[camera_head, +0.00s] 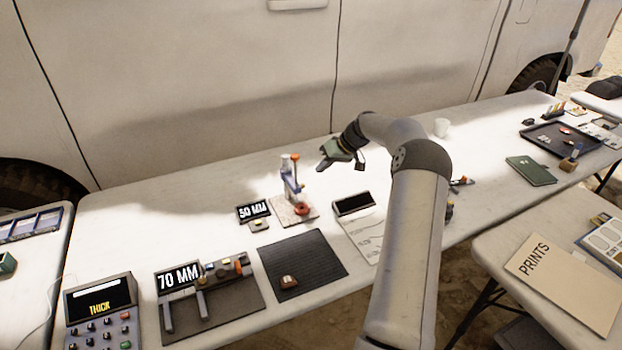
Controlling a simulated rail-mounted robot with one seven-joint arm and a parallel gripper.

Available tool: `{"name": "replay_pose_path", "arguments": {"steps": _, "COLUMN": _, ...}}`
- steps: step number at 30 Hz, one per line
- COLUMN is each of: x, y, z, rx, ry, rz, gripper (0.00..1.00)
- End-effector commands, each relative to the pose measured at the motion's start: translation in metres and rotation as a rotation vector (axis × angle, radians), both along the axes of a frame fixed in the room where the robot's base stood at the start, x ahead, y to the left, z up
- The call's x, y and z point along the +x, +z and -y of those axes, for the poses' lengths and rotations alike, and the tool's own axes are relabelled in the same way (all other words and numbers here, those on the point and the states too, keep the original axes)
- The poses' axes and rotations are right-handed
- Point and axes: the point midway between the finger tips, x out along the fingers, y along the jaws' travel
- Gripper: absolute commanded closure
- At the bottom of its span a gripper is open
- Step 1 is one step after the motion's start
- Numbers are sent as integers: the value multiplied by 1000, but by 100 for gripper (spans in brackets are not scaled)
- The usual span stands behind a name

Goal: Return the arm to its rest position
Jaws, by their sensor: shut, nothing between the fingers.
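My gripper (338,159) hangs above the white table (140,230), at the end of my arm, which reaches in from the lower right. It points to the left, is shut, and holds nothing.
A black mat (321,259) bears a small brown object (288,282). A "70 MM" display (178,279), a "50 MM" display (252,211) and a keypad device (100,318) stand nearby. A dark tray (541,141) and a green book (531,171) lie right. A white van stands behind.

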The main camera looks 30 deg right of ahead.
Motion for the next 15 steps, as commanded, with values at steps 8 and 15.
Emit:
{"name": "replay_pose_path", "arguments": {"steps": 8, "x": -20, "y": 36, "z": 22, "rx": -1, "ry": -3, "rz": 1, "gripper": 100}}
{"name": "replay_pose_path", "arguments": {"steps": 15, "x": -23, "y": 44, "z": 26, "rx": -1, "ry": -3, "rz": 0, "gripper": 100}}
